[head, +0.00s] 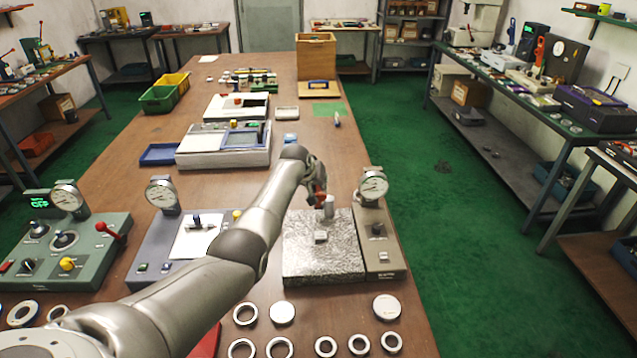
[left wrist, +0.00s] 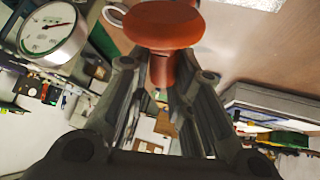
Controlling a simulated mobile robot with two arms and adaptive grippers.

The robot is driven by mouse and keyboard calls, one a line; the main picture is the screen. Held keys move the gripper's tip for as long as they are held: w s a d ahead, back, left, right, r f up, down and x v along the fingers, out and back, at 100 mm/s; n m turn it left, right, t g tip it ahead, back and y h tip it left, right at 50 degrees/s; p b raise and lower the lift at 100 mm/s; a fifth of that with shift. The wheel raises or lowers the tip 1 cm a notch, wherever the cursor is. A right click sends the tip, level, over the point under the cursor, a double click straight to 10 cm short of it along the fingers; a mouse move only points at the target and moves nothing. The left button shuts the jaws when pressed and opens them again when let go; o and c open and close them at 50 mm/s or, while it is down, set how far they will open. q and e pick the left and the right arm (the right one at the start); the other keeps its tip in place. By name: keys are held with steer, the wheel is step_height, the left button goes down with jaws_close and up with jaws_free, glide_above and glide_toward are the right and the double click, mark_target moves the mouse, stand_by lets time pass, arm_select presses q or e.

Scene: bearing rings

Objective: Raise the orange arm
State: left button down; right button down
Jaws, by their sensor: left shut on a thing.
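The orange arm (head: 320,199) stands at the back of a grey granite plate (head: 300,262), beside a dial gauge (head: 373,186). Only a small part of it shows in the head view, partly hidden by my gripper. My left gripper (head: 317,180) reaches it from behind and above. In the left wrist view, the orange arm's rounded end (left wrist: 163,25) and narrower stem sit between the fingers of my left gripper (left wrist: 162,75), which is shut on it. My right gripper is in neither view.
Several metal rings (head: 246,314) and discs lie along the front of the bench. A grey-blue gauge station (head: 150,243) and a green control box (head: 80,250) stand to the left. A small square block (head: 320,237) rests on the granite plate.

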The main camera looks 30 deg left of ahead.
arm_select(q)
steer(key=c, duration=1.7)
jaws_free()
steer(key=shift+s+a+f, duration=0.1)
steer(key=shift+a+f, duration=0.05)
steer(key=shift+f, duration=0.05)
steer(key=shift+o, duration=1)
steer(key=shift+f, duration=0.15)
steer(key=shift+o, duration=0.8)
steer(key=shift+w+a+f, duration=0.2)
steer(key=shift+w+f, duration=0.05)
steer(key=shift+w, duration=0.15)
steer(key=shift+s+d+r, duration=0.2)
steer(key=shift+s+r, duration=0.05)
steer(key=shift+r, duration=0.15)
steer(key=v, duration=1.1)
steer(key=shift+a, duration=0.15)
steer(key=shift+r, duration=0.1)
